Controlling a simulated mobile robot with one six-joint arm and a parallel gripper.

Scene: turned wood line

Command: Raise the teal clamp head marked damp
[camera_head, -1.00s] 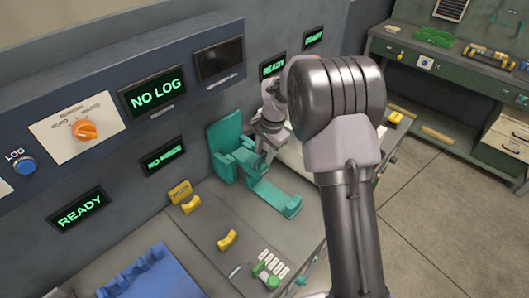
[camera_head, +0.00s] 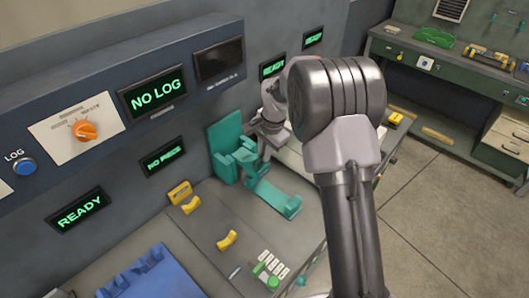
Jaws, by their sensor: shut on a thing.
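The teal clamp (camera_head: 225,142) stands against the wall panel, with an upright back plate and a long low arm (camera_head: 275,198) reaching forward over the bench. Its teal clamp head (camera_head: 242,157) sits in front of the plate, above the low arm. No marking on it is readable from here. My gripper (camera_head: 264,150) is at the right side of the clamp head, shut on it. The fingertips are small and partly hidden, so the exact contact is not clear.
Yellow cradles (camera_head: 227,240) stand on the bench left of the clamp. A blue fixture (camera_head: 150,275) lies at the lower left. A green button (camera_head: 272,282) is at the bench front. Lit displays, including NO LOG (camera_head: 153,92), line the wall.

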